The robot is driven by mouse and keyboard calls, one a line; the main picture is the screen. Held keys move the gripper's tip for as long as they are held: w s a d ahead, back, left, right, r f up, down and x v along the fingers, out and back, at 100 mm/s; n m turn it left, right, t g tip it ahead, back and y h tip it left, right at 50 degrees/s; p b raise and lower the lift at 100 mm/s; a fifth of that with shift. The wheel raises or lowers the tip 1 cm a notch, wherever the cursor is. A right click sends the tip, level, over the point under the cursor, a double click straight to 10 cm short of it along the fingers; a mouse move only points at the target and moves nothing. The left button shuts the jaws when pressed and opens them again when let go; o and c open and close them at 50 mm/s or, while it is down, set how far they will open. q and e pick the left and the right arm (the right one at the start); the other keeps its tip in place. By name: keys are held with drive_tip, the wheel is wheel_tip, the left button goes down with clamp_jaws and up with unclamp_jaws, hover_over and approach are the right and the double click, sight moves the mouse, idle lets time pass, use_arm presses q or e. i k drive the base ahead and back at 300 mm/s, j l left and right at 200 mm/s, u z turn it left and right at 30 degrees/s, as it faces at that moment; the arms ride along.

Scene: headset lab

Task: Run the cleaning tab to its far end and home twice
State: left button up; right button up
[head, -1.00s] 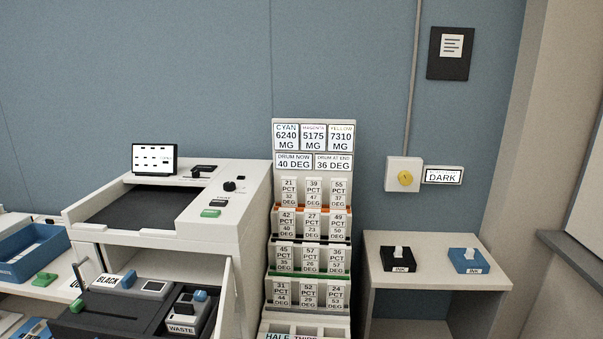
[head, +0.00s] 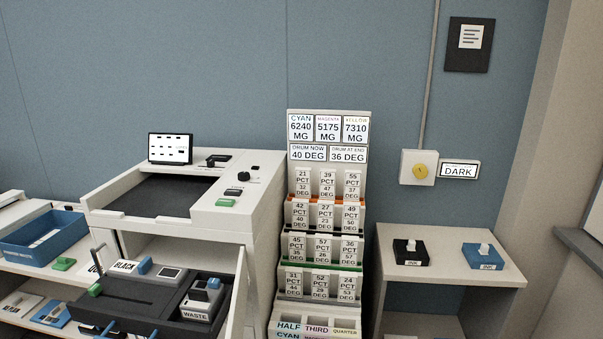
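Neither of my grippers is in view. A printer (head: 262,225) stands left of centre, its front open. A dark drawer unit (head: 130,306) extends from the opening. On it sit a block labelled BLACK (head: 125,267) with a blue tab (head: 144,265) and a grey block labelled WASTE (head: 196,306) with a blue knob (head: 213,283). A small green tab (head: 95,290) is at the drawer's left end, near a long dark slot. No label names the cleaning tab, so I cannot tell which tab it is. The drawer's lower front is cut off by the frame.
A rack of labelled cards (head: 323,215) stands right of the printer. A low shelf (head: 450,245) holds a black INK box (head: 411,252) and a blue INK box (head: 484,257). A blue bin (head: 40,240) is at left. A yellow wall knob (head: 420,171) is beside a DARK sign (head: 459,171).

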sight(95, 289)
drive_tip(key=u, duration=1.25)
